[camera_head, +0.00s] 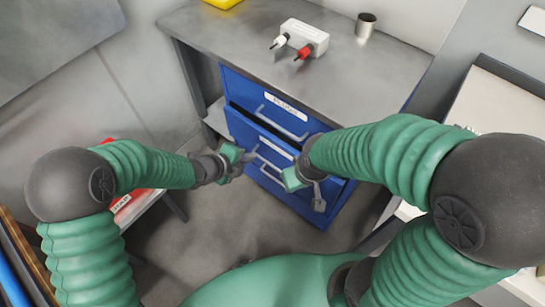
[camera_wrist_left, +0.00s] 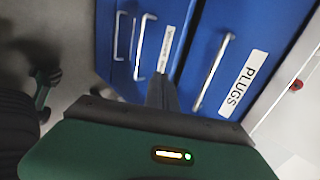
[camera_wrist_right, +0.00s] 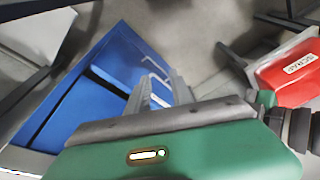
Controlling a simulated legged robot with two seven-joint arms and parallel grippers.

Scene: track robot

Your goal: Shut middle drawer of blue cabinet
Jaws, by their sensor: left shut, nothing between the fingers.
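The blue cabinet (camera_head: 235,88) stands under the grey worktop. Its top drawer reads PLUGS. The middle drawer (camera_head: 240,127) below it stands slightly forward, with a dark gap along its upper edge. Its label and handle (camera_wrist_left: 138,45) show in the left wrist view. My left gripper (camera_head: 249,157) is shut and empty, close in front of the middle drawer; contact cannot be told. My right gripper (camera_head: 319,201) is in front of the cabinet's right side. Its fingers (camera_wrist_right: 159,92) are apart with nothing between them. My right forearm hides part of the drawers' right end.
A red SCRAP bin (camera_wrist_right: 292,75) stands to one side. Floor (camera_head: 220,222) before the cabinet is clear.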

